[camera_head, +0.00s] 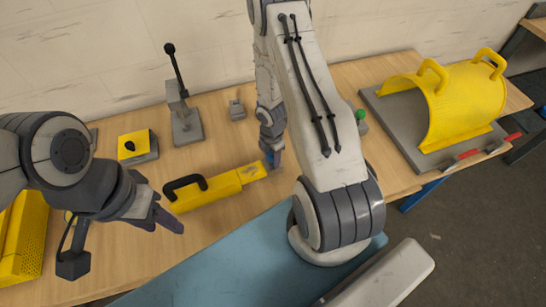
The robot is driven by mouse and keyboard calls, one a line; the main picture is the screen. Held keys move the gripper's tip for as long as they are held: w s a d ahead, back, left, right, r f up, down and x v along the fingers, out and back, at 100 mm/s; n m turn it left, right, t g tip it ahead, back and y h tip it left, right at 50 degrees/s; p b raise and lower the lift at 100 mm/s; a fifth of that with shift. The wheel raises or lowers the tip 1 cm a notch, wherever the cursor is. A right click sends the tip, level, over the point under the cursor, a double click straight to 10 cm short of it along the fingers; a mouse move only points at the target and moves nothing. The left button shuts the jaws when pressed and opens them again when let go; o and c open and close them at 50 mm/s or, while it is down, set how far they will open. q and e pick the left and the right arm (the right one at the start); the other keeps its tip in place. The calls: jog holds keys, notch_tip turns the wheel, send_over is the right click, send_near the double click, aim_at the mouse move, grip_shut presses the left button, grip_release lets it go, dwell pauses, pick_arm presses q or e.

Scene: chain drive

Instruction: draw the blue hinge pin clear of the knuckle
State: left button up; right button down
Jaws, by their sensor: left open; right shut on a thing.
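A yellow hinged part (210,190) with a black handle lies on the wooden bench, and its narrower end (252,172) points right. The blue hinge pin (277,158) shows as a small blue patch at that end, mostly hidden by my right gripper. My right gripper (273,150) points down and is shut on the pin. Whether the pin still sits inside the knuckle cannot be told from this view. My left gripper (168,217) is open and empty, left of the black handle and nearer to me.
A small grey block (237,110) lies near the wall. A yellow arched guard (465,100) on a grey plate is at right. A yellow perforated part (22,240) stands at far left.

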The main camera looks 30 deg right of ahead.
jog(key=shift+r+p, duration=6)
jog(key=shift+r, duration=0.05)
jog(key=shift+f, duration=0.1)
